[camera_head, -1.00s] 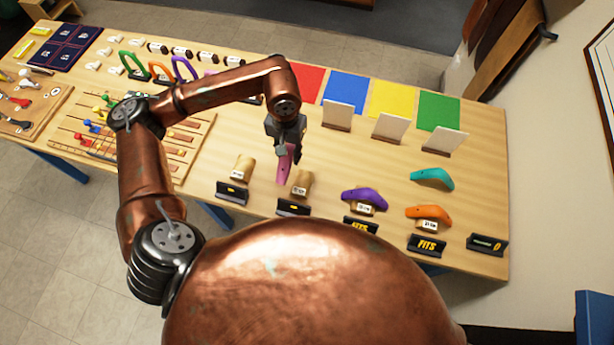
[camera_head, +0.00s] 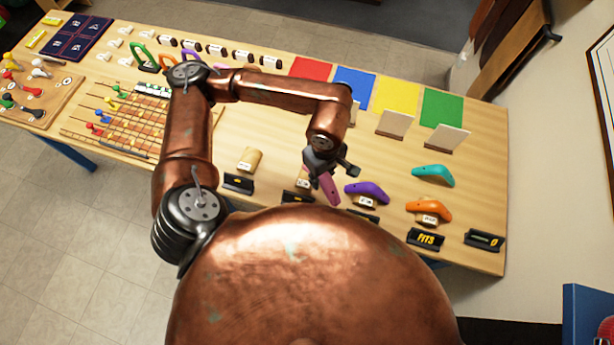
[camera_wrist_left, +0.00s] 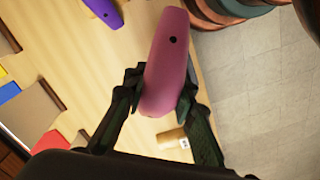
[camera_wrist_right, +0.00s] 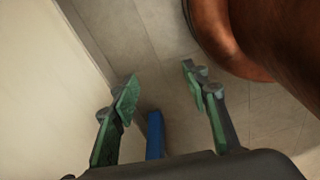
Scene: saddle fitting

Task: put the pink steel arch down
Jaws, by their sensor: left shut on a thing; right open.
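The pink steel arch (camera_head: 329,189) is held in my left gripper (camera_head: 323,166), near the front edge of the table. In the left wrist view the arch (camera_wrist_left: 172,55) is clamped between the two fingers (camera_wrist_left: 160,92) and points away from the palm. Its dark hole shows near the far end. In the head view the arch is tilted, with its lower end over the front part of the table; I cannot tell its height. My right gripper (camera_wrist_right: 163,95) is open and empty, over the floor in the right wrist view; it is hidden in the head view.
A purple arch (camera_head: 367,192) lies just right of the held arch, with an orange arch (camera_head: 428,206) and a teal arch (camera_head: 433,175) further right. A tan block (camera_head: 250,158) stands to the left. Black signs (camera_head: 238,183) line the front edge.

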